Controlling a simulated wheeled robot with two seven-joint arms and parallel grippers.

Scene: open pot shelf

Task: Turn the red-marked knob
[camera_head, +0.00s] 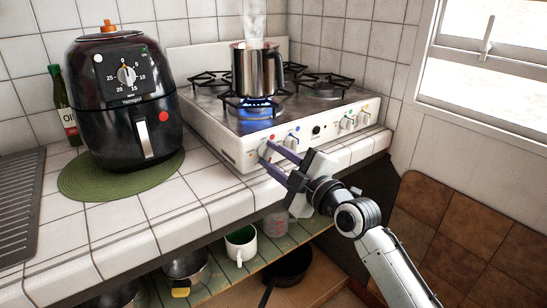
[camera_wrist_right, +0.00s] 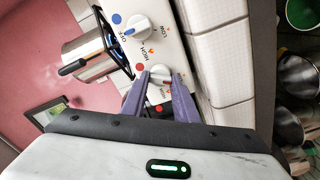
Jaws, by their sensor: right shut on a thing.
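The red-marked knob (camera_head: 265,151) is the leftmost white knob on the front panel of the white gas stove (camera_head: 226,148). Its red dot shows just above it. In the right wrist view the knob (camera_wrist_right: 160,73) sits between the two purple fingertips, which are shut on its sides. My right gripper (camera_head: 272,152) reaches it from the lower right, and its fingers partly hide the knob. A blue-marked knob (camera_wrist_right: 136,28) is the neighbour and is clear of the fingers. My left gripper is not in view.
A steaming metal pot (camera_head: 257,72) stands over a blue flame on the front left burner. A black air fryer (camera_head: 122,100) stands on a green mat (camera_head: 75,181) to the left. An oil bottle (camera_head: 66,108) is behind it. A shelf below holds a mug (camera_head: 241,243) and pans.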

